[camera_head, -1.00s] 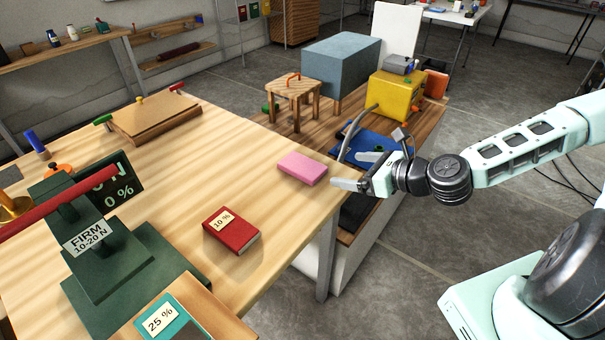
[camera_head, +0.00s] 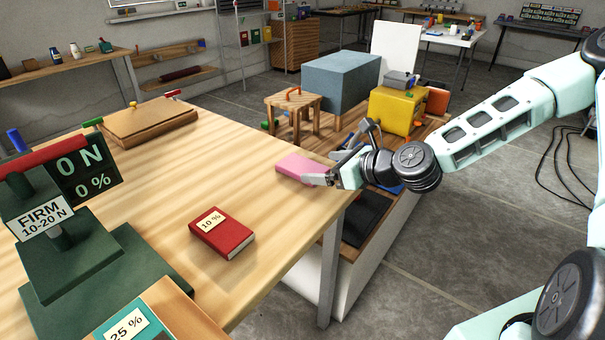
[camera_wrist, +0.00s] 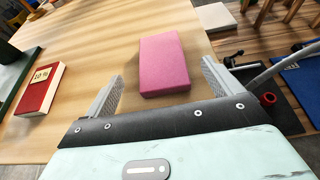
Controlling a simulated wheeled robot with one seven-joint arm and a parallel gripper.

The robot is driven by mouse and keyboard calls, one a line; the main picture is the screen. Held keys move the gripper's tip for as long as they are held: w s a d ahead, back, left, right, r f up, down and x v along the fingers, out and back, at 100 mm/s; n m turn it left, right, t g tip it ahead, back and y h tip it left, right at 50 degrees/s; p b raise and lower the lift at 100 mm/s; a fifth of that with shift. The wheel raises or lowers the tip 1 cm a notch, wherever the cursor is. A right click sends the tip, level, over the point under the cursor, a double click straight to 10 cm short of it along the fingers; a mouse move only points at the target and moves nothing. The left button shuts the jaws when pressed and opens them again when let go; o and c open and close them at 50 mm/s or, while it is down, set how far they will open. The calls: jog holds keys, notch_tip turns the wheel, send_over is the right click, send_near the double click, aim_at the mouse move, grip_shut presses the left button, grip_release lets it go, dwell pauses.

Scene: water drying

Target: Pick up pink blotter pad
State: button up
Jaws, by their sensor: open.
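The pink blotter pad (camera_head: 299,167) lies flat on the wooden table near its right edge. In the wrist view the pad (camera_wrist: 163,64) is ahead of my gripper, and its near end reaches the space between the fingertips. My gripper (camera_head: 324,168) is open, with bare table between each finger and the pad. In the wrist view the gripper (camera_wrist: 163,79) has one finger on each side of the pad's near end. In the head view the gripper hides part of the pad's right end.
A red book marked 10 % (camera_head: 222,233) lies nearer on the table. A green press-like device (camera_head: 85,250) stands at the left. Right of the table, a lower bench holds a yellow box (camera_head: 394,110), a blue-grey box (camera_head: 342,80) and a small wooden stool (camera_head: 293,103).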

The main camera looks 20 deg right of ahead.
aim_at(303, 166)
jog(key=shift+x, duration=3)
jog(key=shift+c, duration=0.3)
jog(key=c, duration=1)
